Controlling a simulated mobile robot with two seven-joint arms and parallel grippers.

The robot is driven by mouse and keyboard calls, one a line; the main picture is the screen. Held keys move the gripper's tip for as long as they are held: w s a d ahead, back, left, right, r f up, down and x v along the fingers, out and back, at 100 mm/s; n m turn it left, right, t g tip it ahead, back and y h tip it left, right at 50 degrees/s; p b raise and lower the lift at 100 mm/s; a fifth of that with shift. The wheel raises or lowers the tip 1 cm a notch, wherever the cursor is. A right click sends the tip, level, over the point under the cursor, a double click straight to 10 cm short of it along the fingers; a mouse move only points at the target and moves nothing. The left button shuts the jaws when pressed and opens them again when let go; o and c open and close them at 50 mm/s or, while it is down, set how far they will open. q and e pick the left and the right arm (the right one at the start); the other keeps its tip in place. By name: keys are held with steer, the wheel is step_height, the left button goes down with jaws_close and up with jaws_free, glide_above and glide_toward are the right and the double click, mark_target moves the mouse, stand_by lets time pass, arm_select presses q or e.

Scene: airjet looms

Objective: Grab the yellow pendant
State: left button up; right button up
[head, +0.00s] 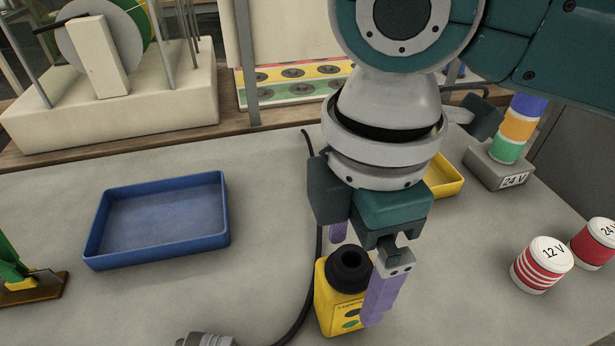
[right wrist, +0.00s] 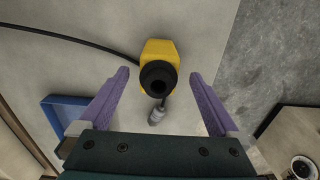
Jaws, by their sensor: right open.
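The yellow pendant (head: 337,316) is a yellow box with a black round top and coloured buttons on its front. It stands on the grey table, partly hidden by a finger of my right gripper (head: 355,281). In the right wrist view the pendant (right wrist: 160,50) shows between and beyond the two purple fingertips of the open right gripper (right wrist: 160,74). There is a gap on each side of it, and no contact is visible there. My left gripper is not in view.
A black cable (head: 312,270) runs along the table beside the pendant, and a grey connector (head: 205,340) lies at the front. A blue tray (head: 157,258) is at left. A yellow tray (head: 446,182), a signal light (head: 510,150) and a 12 V can (head: 541,265) are at right.

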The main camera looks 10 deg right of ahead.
step_height(320, 180, down, 5)
steer(key=shift+a+f+b, duration=0.1)
steer(key=shift+b, duration=0.25)
steer(key=shift+w, duration=0.1)
jaws_close()
stand_by(0.6)
